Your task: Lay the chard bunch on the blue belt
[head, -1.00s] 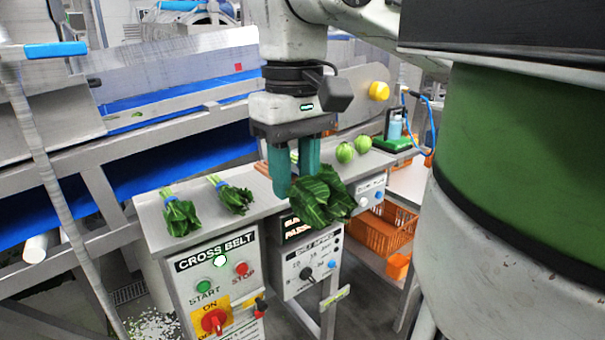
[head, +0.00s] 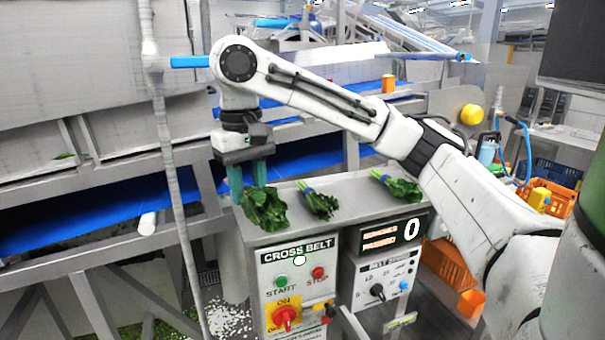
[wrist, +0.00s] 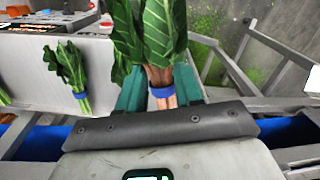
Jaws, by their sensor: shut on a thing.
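The chard bunch (head: 265,210) has dark green leaves and hangs leaves-down from my gripper (head: 248,184), near the left end of the steel counter. In the wrist view the jaws close on its pale stems beside a blue band (wrist: 162,92), and its leaves (wrist: 165,30) extend away from the jaws. The blue belt (head: 100,208) runs behind and left of the counter in the head view. Parts of it also show on both sides of my gripper in the wrist view (wrist: 290,132). The held bunch is not on the belt.
Two other banded bunches (head: 319,204) (head: 398,187) lie on the counter (head: 352,190). A cross belt control box (head: 297,285) stands at its front. A grey post (head: 172,150) and metal frame rails stand before the belt. Orange crates (head: 450,262) are at right.

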